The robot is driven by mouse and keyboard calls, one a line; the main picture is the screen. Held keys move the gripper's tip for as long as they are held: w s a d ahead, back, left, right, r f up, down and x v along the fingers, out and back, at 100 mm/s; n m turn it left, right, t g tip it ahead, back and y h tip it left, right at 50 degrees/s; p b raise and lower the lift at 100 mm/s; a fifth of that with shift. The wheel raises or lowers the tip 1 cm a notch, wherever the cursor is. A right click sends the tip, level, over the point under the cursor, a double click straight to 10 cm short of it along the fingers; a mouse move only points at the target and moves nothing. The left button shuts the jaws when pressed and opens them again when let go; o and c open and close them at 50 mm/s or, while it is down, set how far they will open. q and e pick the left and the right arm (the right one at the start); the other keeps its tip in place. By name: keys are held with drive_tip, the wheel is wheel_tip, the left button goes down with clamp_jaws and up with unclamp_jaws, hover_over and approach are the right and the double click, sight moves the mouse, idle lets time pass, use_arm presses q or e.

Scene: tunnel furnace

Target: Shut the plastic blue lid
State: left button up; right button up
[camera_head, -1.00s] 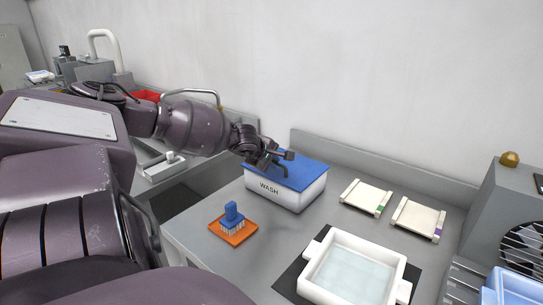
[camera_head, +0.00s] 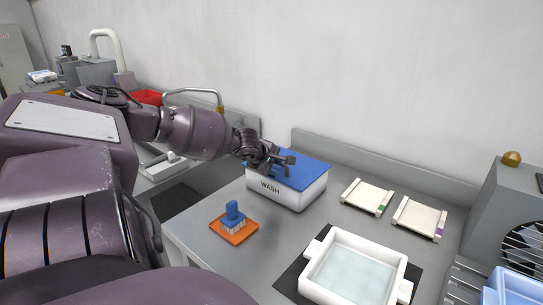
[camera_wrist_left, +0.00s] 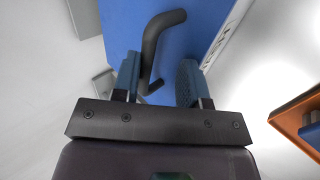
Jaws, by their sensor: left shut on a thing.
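The blue lid (camera_head: 302,167) lies over the top of the white box (camera_head: 292,198) marked WASH and looks level on it. In the left wrist view the lid (camera_wrist_left: 205,25) fills the top middle, with its black bent handle (camera_wrist_left: 152,45) running between my fingers. Whether the lid's far edge meets the box rim cannot be told. My right gripper is out of view.
An orange tray (camera_head: 248,235) with a blue-topped brush (camera_head: 232,213) is in front of the box. A white basin of liquid (camera_head: 311,284) stands to the right on a dark mat. Two pale slotted plates (camera_head: 367,196) lie by the wall. A grey machine (camera_head: 485,215) is at far right.

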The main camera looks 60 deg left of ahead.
use_arm(q)
drive_tip(key=shift+s+f, duration=0.4)
drive_tip(key=shift+s, duration=0.05)
drive_tip(key=w+p+v, duration=0.1)
drive_tip(key=p+v, duration=0.5)
drive_tip(key=v, duration=0.4)
drive_tip(key=shift+s+r, duration=0.35)
drive_tip(key=shift+r, duration=0.35)
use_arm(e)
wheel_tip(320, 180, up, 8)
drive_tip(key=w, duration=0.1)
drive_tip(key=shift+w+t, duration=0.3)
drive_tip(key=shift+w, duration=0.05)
use_arm(q)
drive_tip(key=shift+d, duration=0.1)
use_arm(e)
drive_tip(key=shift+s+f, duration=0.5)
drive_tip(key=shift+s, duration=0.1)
